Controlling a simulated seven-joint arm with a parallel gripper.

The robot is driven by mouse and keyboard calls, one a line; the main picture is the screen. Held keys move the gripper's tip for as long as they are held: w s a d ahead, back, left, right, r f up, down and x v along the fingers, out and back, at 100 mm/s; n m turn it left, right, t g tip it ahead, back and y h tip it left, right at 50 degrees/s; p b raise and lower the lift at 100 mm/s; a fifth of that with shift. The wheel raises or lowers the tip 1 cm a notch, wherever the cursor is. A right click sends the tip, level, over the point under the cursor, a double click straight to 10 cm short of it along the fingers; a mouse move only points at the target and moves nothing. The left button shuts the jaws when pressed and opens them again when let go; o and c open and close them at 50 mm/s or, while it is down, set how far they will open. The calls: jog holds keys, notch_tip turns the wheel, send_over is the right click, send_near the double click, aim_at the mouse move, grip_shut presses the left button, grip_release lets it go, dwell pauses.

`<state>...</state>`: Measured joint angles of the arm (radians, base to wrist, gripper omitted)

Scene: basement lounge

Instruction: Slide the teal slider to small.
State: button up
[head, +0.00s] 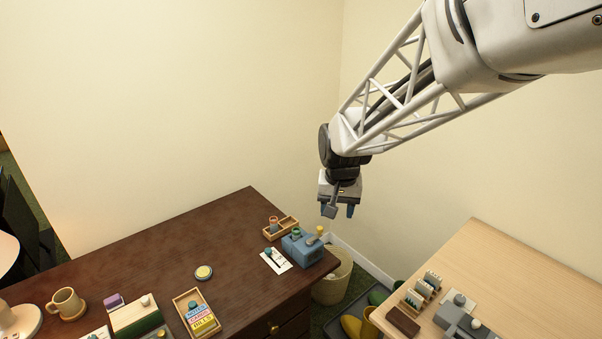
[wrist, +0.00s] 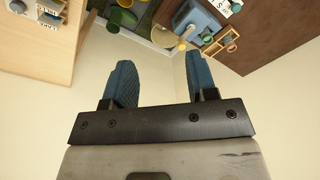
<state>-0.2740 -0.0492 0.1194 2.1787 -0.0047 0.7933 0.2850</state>
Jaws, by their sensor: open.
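A teal knob (head: 269,252) shows on a white card (head: 279,266) at the right end of the dark desk, beside a blue box (head: 300,249). The card's lettering is too small to read in the head view. Part of the card, with a letter on it, shows at the top of the wrist view (wrist: 236,6). I cannot tell where the slider stands between its marks. My gripper (head: 340,211) is open and empty, in the air above and to the right of the blue box. Its two blue fingers are apart in the wrist view (wrist: 160,75).
A wooden tray (head: 283,228) stands behind the blue box, which has knobs on top. A wicker basket (head: 331,287) stands beside the desk. A pale table (head: 530,277) with a grey device is at right. A mug (head: 66,303) and a labelled wooden box (head: 190,297) are at left.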

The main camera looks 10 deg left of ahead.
jog(key=w+a+f, duration=0.8)
jog(key=a+f, duration=0.1)
jog(key=a, duration=0.2)
jog(key=g, duration=0.1)
send_over(268, 250)
notch_tip(268, 250, down, 11)
jog(key=shift+w, duration=0.15)
jog(key=shift+f, duration=0.15)
jog(key=shift+f, duration=3.75)
grip_shut()
